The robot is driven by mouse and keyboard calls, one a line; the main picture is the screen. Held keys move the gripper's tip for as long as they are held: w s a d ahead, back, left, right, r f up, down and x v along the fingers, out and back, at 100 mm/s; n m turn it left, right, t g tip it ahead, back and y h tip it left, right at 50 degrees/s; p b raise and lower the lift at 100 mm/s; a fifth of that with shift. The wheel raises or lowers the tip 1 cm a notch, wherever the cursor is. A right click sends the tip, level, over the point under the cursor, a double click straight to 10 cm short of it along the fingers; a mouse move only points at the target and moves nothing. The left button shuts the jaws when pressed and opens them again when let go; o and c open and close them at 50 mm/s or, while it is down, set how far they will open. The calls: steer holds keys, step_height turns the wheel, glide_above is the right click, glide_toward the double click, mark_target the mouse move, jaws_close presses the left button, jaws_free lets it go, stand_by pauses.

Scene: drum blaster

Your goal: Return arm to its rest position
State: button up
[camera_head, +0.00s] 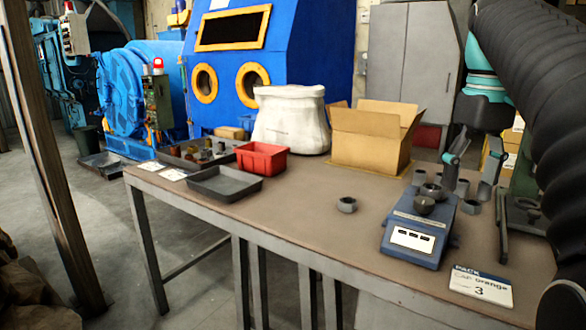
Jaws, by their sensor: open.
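My gripper (471,172) points down over the right end of the table (295,215). Its two fingers are spread apart, and I see nothing held between them. It is just behind and to the right of a blue scale (418,238) as seen in the picture. My ribbed dark arm comes in from the upper right and fills that corner. It hides part of the table's right side.
Grey metal parts (347,204) stand around the scale. A card (481,286) lies at the front right. A cardboard box (368,140), white sack (290,120), red bin (262,158) and dark tray (225,184) stand farther left. The table's front middle is clear.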

steer(key=s+a+f+t, duration=0.1)
steer(key=s+a+f, duration=0.3)
steer(key=f, duration=0.4)
steer(key=s+a+f+m+t, duration=0.1)
steer(key=s+a+f, duration=0.3)
steer(key=f, duration=0.5)
steer(key=s+a+f+m+t, duration=0.1)
steer(key=s+a+f+t, duration=0.2)
steer(key=f, duration=0.6)
steer(key=shift+s+a, duration=0.4)
steer(key=shift+s, duration=0.85)
